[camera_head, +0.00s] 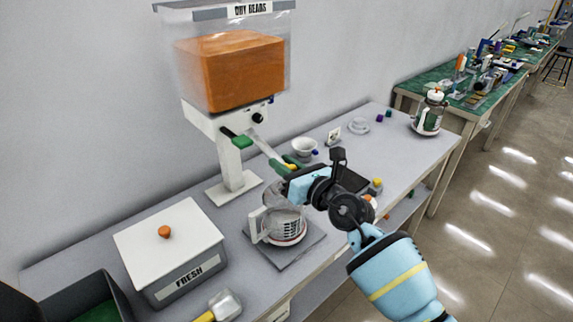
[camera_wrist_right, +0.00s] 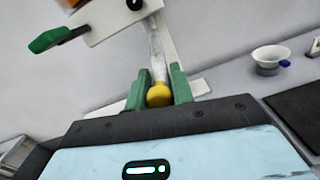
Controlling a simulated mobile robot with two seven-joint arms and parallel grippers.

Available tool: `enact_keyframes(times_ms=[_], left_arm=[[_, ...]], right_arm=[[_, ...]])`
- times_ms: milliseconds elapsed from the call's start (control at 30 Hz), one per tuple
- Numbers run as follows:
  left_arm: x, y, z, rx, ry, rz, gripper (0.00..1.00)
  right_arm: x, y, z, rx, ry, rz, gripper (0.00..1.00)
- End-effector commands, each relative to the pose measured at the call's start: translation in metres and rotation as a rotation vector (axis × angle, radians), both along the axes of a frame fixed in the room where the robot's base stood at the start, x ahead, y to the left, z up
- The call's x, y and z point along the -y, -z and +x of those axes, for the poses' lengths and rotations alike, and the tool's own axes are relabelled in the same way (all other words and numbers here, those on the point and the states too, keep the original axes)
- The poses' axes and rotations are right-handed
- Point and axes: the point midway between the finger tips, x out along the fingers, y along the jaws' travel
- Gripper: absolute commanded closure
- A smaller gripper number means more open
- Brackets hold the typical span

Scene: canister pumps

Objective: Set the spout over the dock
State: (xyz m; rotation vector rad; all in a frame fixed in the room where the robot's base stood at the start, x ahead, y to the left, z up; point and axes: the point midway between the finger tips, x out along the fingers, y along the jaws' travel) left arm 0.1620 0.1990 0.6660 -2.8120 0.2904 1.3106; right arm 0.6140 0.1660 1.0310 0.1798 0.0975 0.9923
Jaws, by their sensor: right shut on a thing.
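A bead dispenser (camera_head: 236,70) with a clear hopper of orange beads stands on a white post on the bench. A thin grey rod (camera_head: 265,148) slopes from its white head down to a yellow ball (camera_head: 291,167). The ball (camera_wrist_right: 159,95) sits between the green fingers of my right gripper (camera_head: 289,162), which is shut on it. Which part is the spout is unclear. A glass carafe (camera_head: 284,226) stands on a dark grey square plate (camera_head: 285,255), below my right gripper. I cannot tell which thing is the dock. My left gripper is out of view.
A white-lidded box marked FRESH (camera_head: 170,240) and a scoop (camera_head: 225,304) lie front left. A white cup (camera_head: 305,146), a dark mat (camera_head: 352,178) and a lidded jar (camera_head: 430,112) stand to the right. A green-handled lever (camera_head: 240,142) juts from the dispenser head.

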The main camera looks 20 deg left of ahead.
Motion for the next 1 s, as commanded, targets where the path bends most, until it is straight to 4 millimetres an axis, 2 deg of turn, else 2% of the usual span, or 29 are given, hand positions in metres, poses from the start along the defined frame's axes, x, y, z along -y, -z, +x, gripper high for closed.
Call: enact_keyframes(times_ms=[33, 200, 567, 800, 1000], left_arm=[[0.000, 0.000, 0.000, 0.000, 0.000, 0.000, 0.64], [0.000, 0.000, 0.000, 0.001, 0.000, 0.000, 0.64], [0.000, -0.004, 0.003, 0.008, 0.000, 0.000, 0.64], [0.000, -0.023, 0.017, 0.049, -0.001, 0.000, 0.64], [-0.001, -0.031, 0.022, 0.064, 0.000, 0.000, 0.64]], right_arm=[[-0.002, 0.001, -0.002, -0.003, -0.004, 0.001, 0.75], [-0.001, 0.001, -0.002, -0.002, -0.003, 0.001, 0.55], [0.004, -0.001, -0.003, 0.000, -0.001, 0.000, 0.55], [0.033, -0.004, -0.022, 0.004, -0.001, -0.001, 0.55], [0.056, -0.002, -0.037, 0.003, -0.002, 0.000, 0.55]])
